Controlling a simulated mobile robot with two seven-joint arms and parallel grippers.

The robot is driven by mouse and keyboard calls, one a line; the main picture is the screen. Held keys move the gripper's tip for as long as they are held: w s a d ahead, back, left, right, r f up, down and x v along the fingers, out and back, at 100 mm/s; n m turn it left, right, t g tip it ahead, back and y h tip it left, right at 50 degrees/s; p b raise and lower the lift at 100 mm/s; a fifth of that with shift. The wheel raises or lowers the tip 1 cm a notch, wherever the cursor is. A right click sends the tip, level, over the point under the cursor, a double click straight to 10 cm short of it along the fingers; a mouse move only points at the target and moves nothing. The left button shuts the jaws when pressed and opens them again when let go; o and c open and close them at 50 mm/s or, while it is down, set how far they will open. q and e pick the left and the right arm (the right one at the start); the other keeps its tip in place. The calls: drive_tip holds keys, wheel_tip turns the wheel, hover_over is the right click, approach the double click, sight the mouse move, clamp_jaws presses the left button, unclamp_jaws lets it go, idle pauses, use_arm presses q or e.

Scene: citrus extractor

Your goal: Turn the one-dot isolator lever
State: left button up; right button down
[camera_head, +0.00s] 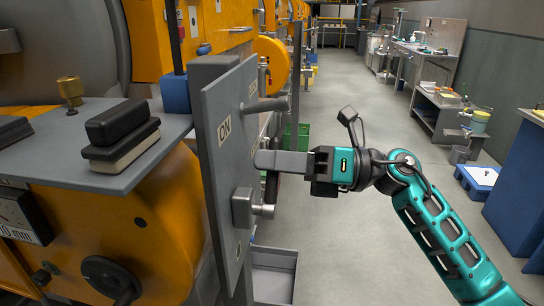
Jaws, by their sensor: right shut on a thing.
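A grey upright panel (212,165) with an "ON" label stands left of the middle, seen at a steep angle. An upper grey lever (268,106) sticks out from it to the right. A lower lever (262,210) has a grey hub on the panel, and its dark handle rises toward my gripper. My right gripper (272,163) comes in from the right, level with the panel's middle, and is shut on the lower lever's handle. Its fingers partly hide the handle. No dot marks can be made out, so I cannot tell which lever has one dot. My left gripper is out of view.
Orange machinery (120,225) fills the left, with a grey shelf bearing a black block (118,122) and a brass fitting (70,90). A grey tray (272,272) lies below the panel. The aisle floor (330,240) is open. Benches line the right wall.

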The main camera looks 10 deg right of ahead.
drive_tip(key=shift+w+d+f+m+p, duration=0.15)
drive_tip(key=shift+w+m, duration=0.1)
drive_tip(key=shift+m, duration=0.3)
drive_tip(key=shift+w+d+f+m+p, duration=0.15)
drive_tip(key=shift+w+m, duration=0.1)
drive_tip(key=shift+m, duration=0.3)
drive_tip(key=m, duration=0.1)
drive_tip(key=w+f+m+t+p, duration=0.1)
drive_tip(key=m, duration=0.1)
drive_tip(key=shift+f, duration=0.15)
drive_tip(key=m, duration=0.1)
drive_tip(key=f+m+t+p, duration=0.1)
drive_tip(key=m, duration=0.1)
drive_tip(key=w+f+m+p, duration=0.1)
drive_tip(key=m, duration=0.1)
drive_tip(key=shift+d+f+t, duration=0.2)
drive_tip(key=shift+t, duration=0.1)
drive_tip(key=shift+f+m+t+p, duration=0.3)
drive_tip(key=shift+f+m+p, duration=0.45)
drive_tip(key=shift+m, duration=0.65)
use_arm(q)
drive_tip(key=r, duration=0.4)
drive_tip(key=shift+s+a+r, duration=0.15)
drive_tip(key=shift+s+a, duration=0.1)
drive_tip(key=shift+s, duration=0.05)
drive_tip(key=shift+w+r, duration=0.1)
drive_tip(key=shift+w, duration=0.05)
use_arm(e)
drive_tip(key=shift+f, duration=0.15)
